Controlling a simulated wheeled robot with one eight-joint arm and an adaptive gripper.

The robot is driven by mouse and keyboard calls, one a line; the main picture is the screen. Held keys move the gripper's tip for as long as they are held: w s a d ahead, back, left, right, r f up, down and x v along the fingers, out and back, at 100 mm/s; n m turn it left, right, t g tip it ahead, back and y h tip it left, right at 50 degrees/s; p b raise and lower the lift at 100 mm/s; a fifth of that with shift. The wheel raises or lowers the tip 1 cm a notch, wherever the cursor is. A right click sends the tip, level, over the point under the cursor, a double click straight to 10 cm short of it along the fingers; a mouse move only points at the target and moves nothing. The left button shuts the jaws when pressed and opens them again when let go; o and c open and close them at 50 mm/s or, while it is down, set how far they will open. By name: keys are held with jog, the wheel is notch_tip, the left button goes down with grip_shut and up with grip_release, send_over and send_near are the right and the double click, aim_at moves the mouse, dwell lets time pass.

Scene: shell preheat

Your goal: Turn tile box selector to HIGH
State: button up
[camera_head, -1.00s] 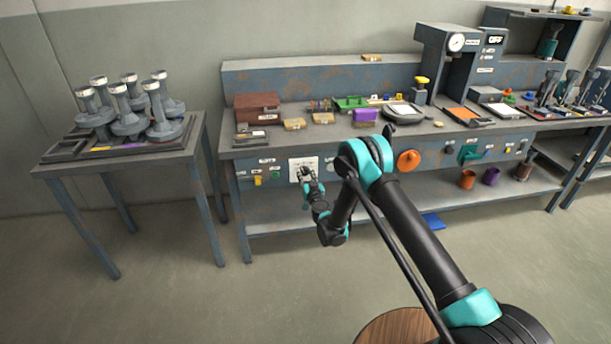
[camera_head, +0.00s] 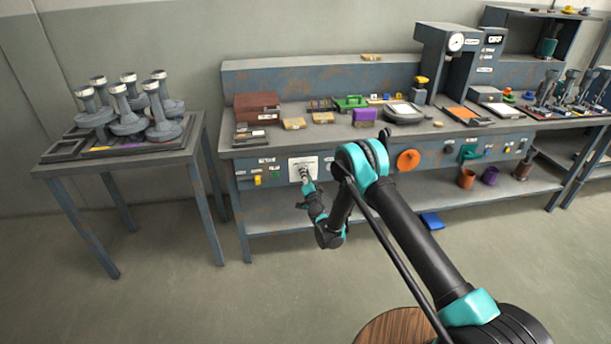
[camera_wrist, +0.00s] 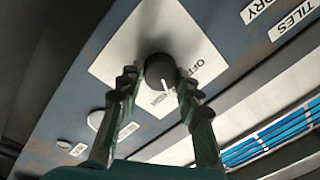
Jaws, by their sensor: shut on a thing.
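The selector is a round black knob (camera_wrist: 160,70) on a white square plate (camera_wrist: 122,45), which also shows on the bench front in the head view (camera_head: 297,162). My gripper (camera_wrist: 159,82) has its two fingers on either side of the knob and is shut on it. A white pointer line on the knob faces the lower edge of the picture, toward a small label (camera_wrist: 160,99) partly hidden by the knob and too blurred to read. The OFF label (camera_wrist: 197,67) is to the right of the knob. In the head view my gripper (camera_head: 305,176) covers part of the plate.
A TILES label (camera_wrist: 290,22) is on the panel at upper right. Blue slatted items (camera_wrist: 275,140) show below the panel edge.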

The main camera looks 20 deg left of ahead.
aim_at(304, 151)
jog(key=m, duration=0.4)
jog(key=shift+f, duration=0.1)
jog(key=shift+m+h, duration=0.3)
dwell(0.4)
jog(key=o, duration=1.2)
jog(key=shift+c, duration=0.2)
jog(key=o, duration=0.5)
notch_tip(304, 151, up, 6)
jog(key=shift+w+f, duration=0.15)
jog(key=shift+f, duration=0.1)
jog(key=r, duration=0.3)
jog(key=shift+s+a+r, duration=0.15)
jog(key=shift+s+r, duration=0.1)
jog(key=shift+r, duration=0.1)
jog(key=c, duration=0.5)
jog(key=shift+r, duration=0.4)
